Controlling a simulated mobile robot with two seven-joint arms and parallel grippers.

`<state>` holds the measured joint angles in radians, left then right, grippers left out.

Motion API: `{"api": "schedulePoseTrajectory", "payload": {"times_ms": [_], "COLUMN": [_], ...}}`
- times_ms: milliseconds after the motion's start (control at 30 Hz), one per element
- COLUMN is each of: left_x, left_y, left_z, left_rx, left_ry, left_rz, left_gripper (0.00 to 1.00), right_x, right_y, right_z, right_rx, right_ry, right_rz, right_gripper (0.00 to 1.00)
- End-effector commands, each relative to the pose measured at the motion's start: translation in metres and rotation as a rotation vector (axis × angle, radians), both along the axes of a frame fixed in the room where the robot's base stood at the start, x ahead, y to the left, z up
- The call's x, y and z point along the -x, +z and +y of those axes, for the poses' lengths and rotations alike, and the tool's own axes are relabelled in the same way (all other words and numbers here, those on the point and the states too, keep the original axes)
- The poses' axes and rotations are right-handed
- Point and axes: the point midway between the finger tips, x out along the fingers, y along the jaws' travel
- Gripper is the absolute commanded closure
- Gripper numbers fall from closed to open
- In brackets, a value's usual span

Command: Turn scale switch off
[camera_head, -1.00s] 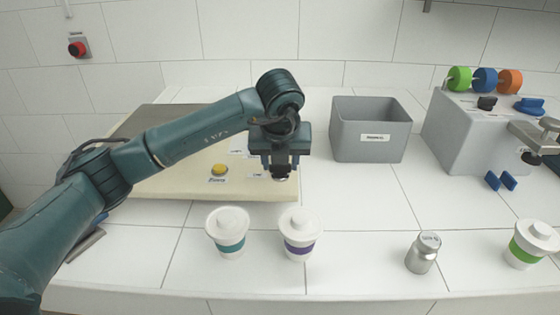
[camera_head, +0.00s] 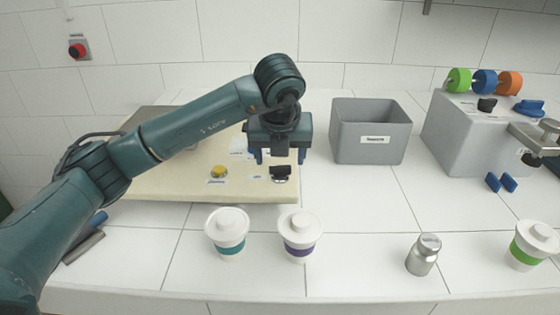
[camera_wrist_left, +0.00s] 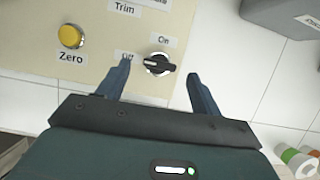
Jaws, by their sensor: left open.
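The scale switch (camera_head: 281,170) is a black knob on the front right of the cream scale (camera_head: 170,185). In the left wrist view the switch (camera_wrist_left: 159,64) sits between an "On" label above and an "Off" label to its left. Its long handle lies roughly sideways, with one end by "Off". My left gripper (camera_head: 280,158) is open and empty above the switch. In the left wrist view its fingers (camera_wrist_left: 158,72) appear on either side of the knob, apart from it.
A yellow Zero button (camera_wrist_left: 71,36) is left of the switch. Teal-banded (camera_head: 228,232) and purple-banded (camera_head: 299,236) cups stand in front of the scale. A grey bin (camera_head: 370,135) stands right. A metal weight (camera_head: 423,256) and green-banded cup (camera_head: 533,246) are farther right.

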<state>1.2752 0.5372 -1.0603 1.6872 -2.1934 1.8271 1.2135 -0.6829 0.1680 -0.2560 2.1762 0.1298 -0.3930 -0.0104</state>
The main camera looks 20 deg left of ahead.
Motion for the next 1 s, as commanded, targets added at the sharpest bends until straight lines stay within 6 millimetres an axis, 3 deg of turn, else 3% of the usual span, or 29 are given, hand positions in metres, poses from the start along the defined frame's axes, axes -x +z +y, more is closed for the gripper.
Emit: {"api": "schedulePoseTrajectory", "payload": {"times_ms": [200,400,600,1000], "left_x": [0.018,0.031,0.037,0.037], "left_y": [0.048,0.082,0.094,0.095], "left_z": [-0.007,-0.01,-0.011,-0.011], "left_rx": [0.0,0.0,-0.001,0.0], "left_ry": [-0.003,-0.002,0.0,0.0], "left_rz": [-0.005,-0.004,-0.002,0.0], "left_gripper": [0.35,0.35,0.35,0.35], "right_x": [0.0,0.0,0.0,0.0], "right_y": [-0.003,-0.002,0.0,0.0], "right_z": [0.0,0.0,0.0,-0.001], "right_rx": [-0.006,-0.007,-0.002,-0.001], "right_ry": [-0.001,-0.001,-0.001,-0.001], "right_rz": [0.003,0.002,0.0,-0.001], "right_gripper": [0.64,0.64,0.64,0.64]}}
